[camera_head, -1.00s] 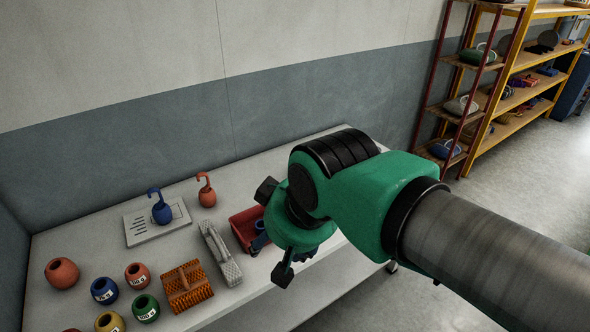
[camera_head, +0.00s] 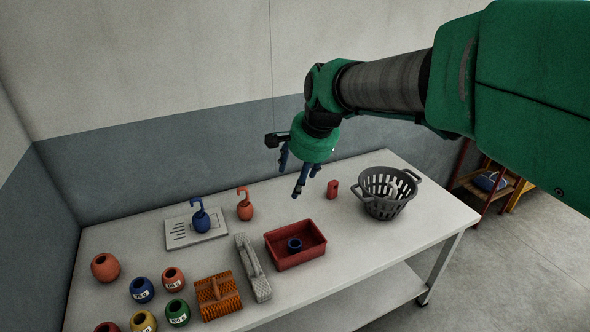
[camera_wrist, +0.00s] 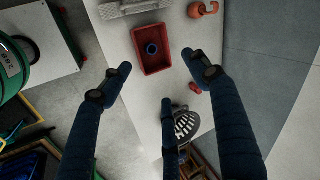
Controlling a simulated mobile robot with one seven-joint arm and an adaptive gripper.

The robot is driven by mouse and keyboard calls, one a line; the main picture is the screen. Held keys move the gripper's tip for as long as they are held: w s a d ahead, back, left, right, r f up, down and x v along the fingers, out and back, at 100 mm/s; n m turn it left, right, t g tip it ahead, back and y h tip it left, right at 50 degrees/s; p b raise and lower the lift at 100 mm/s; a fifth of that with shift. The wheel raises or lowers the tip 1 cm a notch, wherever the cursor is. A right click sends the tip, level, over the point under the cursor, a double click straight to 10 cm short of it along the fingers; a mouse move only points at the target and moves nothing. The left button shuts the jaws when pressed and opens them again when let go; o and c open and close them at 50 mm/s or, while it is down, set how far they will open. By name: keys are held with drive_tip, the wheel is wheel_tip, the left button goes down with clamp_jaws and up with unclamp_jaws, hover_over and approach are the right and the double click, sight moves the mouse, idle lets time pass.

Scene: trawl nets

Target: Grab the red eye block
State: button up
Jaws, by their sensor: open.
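A small red block with a dark hole (camera_head: 332,189), which looks like the red eye block, stands upright on the table between the red tray and the grey basket. In the wrist view the red block (camera_wrist: 196,88) shows only in part, beside a blue finger. My gripper (camera_head: 298,172) is open and empty, above the table, pointing down. In the wrist view its three dark blue fingers (camera_wrist: 158,76) are spread apart, with the block outside them, close to the right finger in the picture.
A red tray (camera_head: 272,261) holds a blue ring (camera_head: 295,244). A grey basket (camera_head: 372,207) stands right of the block.

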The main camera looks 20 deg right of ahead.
drive_tip(key=w+d+f+m+p, duration=0.25)
drive_tip(key=w+d+m, duration=0.45)
drive_tip(key=w, duration=0.5)
drive_tip(key=m+p, duration=0.3)
drive_tip(key=m, duration=1.2)
hover_over(335, 183)
drive_tip(key=s, duration=0.4)
wheel_tip(335, 183, down, 26)
drive_tip(key=shift+d+f+y, duration=0.15)
drive_tip(key=shift+d+y, duration=0.15)
drive_tip(key=shift+d, duration=0.15)
drive_tip(key=shift+b+x, duration=0.55)
drive_tip(key=shift+x, duration=3.65)
drive_tip(key=shift+s, duration=0.1)
